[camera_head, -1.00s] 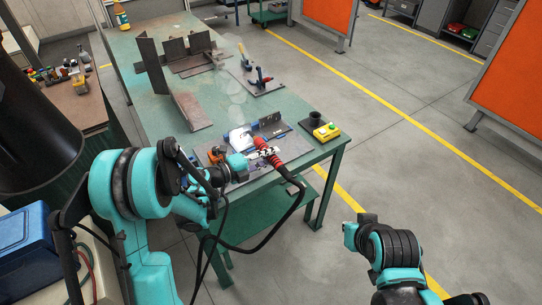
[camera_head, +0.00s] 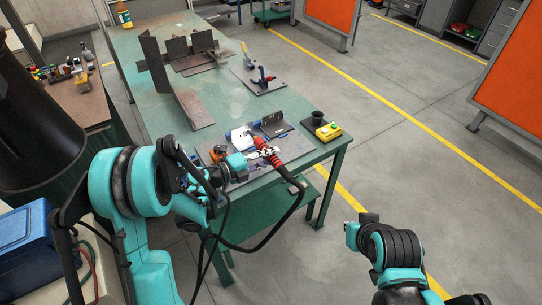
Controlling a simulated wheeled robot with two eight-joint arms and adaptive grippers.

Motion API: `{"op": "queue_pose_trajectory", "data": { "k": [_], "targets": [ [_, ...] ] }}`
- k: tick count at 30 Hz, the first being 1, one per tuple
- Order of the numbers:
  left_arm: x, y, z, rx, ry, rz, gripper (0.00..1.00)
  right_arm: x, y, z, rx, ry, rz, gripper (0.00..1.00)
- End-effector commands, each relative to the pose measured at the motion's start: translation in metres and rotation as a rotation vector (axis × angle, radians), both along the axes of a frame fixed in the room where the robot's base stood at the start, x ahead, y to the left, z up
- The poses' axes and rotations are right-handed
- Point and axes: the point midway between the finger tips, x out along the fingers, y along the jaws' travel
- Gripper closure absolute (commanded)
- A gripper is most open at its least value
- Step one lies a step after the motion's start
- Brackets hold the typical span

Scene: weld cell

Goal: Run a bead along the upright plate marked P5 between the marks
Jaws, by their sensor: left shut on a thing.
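My left gripper (camera_head: 264,156) is shut on the welding torch (camera_head: 271,160), which has a red ribbed grip and a trailing black cable. It holds the torch low over the near end of the green table (camera_head: 150,95). A small grey upright plate (camera_head: 272,121) stands on a flat grey plate just beyond the torch. No P5 label or marks can be read at this size. The torch tip is hard to make out, so I cannot tell whether it touches the plate. Part of my right arm shows at the lower right, but its gripper does not.
A yellow button box (camera_head: 328,132) and a dark cup (camera_head: 316,118) stand by the table's right edge. Tall rusty plates (camera_head: 190,105) and a clamp on a base plate (camera_head: 264,80) stand farther back. The floor to the right is open.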

Motion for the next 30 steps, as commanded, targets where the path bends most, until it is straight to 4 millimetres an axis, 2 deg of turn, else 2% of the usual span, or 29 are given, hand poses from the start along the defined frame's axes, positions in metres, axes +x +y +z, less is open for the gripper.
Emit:
{"op": "queue_pose_trajectory", "data": {
  "k": [30],
  "targets": [
    [-0.0053, 0.0072, 0.0005, -0.001, 0.000, 0.000, 1.00, -0.0001, 0.0000, 0.0001, 0.000, 0.000, 0.000, 1.00]
  ]
}}
